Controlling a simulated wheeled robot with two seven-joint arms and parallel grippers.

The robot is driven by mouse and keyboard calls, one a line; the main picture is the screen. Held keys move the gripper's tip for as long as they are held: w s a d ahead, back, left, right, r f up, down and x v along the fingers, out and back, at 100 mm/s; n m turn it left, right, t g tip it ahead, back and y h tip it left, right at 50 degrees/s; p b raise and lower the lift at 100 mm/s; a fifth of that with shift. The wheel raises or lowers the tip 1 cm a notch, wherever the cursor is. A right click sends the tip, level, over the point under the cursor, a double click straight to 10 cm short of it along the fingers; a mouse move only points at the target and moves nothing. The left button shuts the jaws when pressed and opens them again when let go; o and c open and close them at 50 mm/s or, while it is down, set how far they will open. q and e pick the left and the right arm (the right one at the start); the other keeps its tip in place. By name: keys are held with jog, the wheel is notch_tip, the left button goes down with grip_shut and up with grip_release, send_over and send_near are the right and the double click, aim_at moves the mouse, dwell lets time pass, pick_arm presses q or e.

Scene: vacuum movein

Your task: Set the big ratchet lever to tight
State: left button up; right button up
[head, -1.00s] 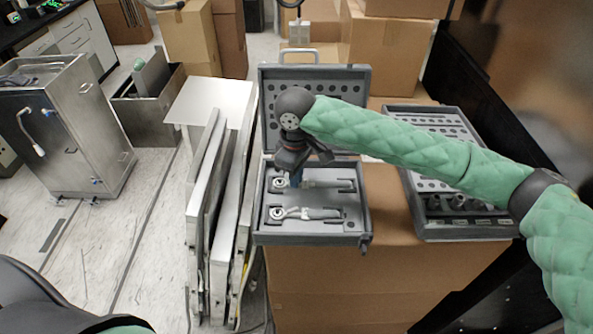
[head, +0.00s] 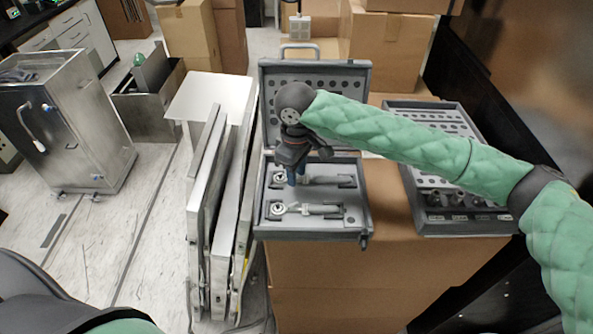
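An open grey tool case (head: 262,226) sits on a cardboard box, its perforated lid raised. Two silver ratchets lie in its tray, heads to the left and handles to the right: an upper one (head: 325,180) and a lower one (head: 318,209). Their sizes look close, and the small levers on their heads are too small to read. My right gripper (head: 295,180) points down over the tray, its blue fingertips beside the upper ratchet's neck, right of its head. I cannot tell whether they touch it or how far apart they are. My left gripper is out of view.
A second grey case (head: 408,190) with sockets stands to the right on the same boxes. Upright metal panels (head: 215,245) lean left of the case. A metal cabinet (head: 70,125) stands farther left, with clear floor (head: 125,220) between.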

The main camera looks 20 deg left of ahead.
jog(key=shift+r, duration=0.3)
notch_tip(320, 180, up, 6)
jog(key=shift+f+b, duration=0.15)
jog(key=shift+b, duration=0.95)
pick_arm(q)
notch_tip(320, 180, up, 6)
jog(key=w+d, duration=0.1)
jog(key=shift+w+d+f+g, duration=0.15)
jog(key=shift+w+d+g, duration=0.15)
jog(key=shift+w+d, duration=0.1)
pick_arm(e)
jog(key=shift+r, duration=0.7)
